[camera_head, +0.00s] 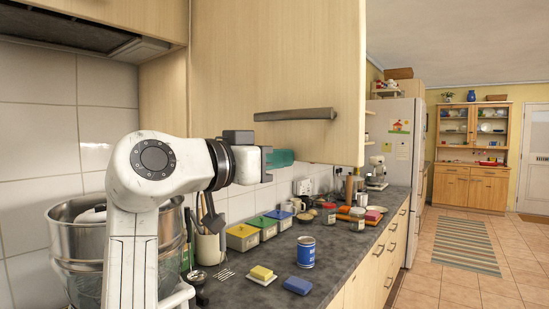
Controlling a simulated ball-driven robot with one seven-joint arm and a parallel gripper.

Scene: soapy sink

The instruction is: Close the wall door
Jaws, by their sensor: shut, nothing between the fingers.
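The wall door (225,65) is a pale wood cabinet door standing open, out from the tiled wall, with its outer face toward me. A dark bar handle (295,114) runs across its lower part. My gripper (288,157) has teal fingers and is shut, seen from the side. In the picture it lies below the handle and overlaps the door's lower edge. I cannot tell whether it touches the door. The inside of the cabinet is hidden behind the door.
A metal pot (70,235) stands beside my arm. The dark worktop (235,290) holds a blue can (306,252), sponges, lidded boxes and several jars. A fridge (395,150) stands beyond. Tiled floor (435,290) with a striped rug (463,245) is open at right.

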